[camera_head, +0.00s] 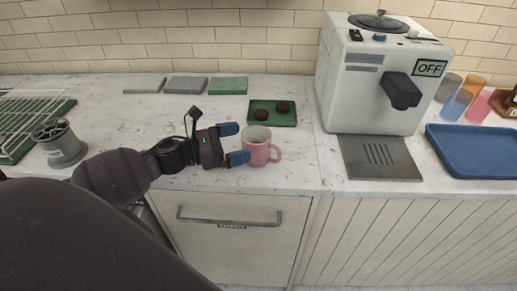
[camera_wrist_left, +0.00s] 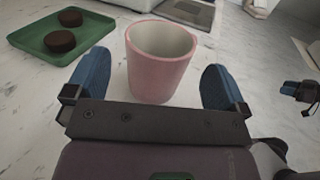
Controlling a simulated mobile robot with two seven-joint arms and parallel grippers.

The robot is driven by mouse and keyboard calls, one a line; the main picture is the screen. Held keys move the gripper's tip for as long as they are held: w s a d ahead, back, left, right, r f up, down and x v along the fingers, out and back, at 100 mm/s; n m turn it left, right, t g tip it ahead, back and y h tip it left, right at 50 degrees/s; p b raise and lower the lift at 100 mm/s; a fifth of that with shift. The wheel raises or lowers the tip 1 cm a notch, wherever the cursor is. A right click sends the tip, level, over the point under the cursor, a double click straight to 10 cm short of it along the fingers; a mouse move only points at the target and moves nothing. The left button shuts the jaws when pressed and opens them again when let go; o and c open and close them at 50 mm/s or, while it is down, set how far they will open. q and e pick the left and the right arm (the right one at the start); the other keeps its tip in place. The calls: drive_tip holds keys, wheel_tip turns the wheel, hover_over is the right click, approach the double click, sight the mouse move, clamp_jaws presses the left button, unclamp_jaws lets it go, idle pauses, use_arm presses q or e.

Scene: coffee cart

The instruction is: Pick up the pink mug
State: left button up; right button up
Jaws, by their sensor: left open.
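The pink mug (camera_head: 257,150) stands upright on the marble counter near its front edge, its handle pointing right in the head view. My left gripper (camera_head: 236,143) is open just left of the mug, with its blue fingertips pointing at it. In the left wrist view the mug (camera_wrist_left: 158,68) stands ahead between the two open fingers (camera_wrist_left: 155,86), with a gap on each side. The handle is hidden in that view. My right gripper cannot be made out in the head view; a dark part with blue tips (camera_wrist_left: 305,92) shows at the right edge of the wrist view.
A green tray (camera_head: 254,119) with two dark round items lies just behind the mug. A white coffee machine (camera_head: 350,95) marked OFF stands to the right with a grey drip plate (camera_head: 380,172). A blue tray (camera_head: 475,165) is farther right. A grey container (camera_head: 58,152) stands left.

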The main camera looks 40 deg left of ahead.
sight(249, 139)
use_arm(q)
drive_tip(key=x, duration=0.3)
drive_tip(key=shift+w+d, duration=0.15)
drive_tip(key=shift+w+d+f, duration=0.1)
drive_tip(key=shift+w+d, duration=0.3)
drive_tip(key=shift+w, duration=0.1)
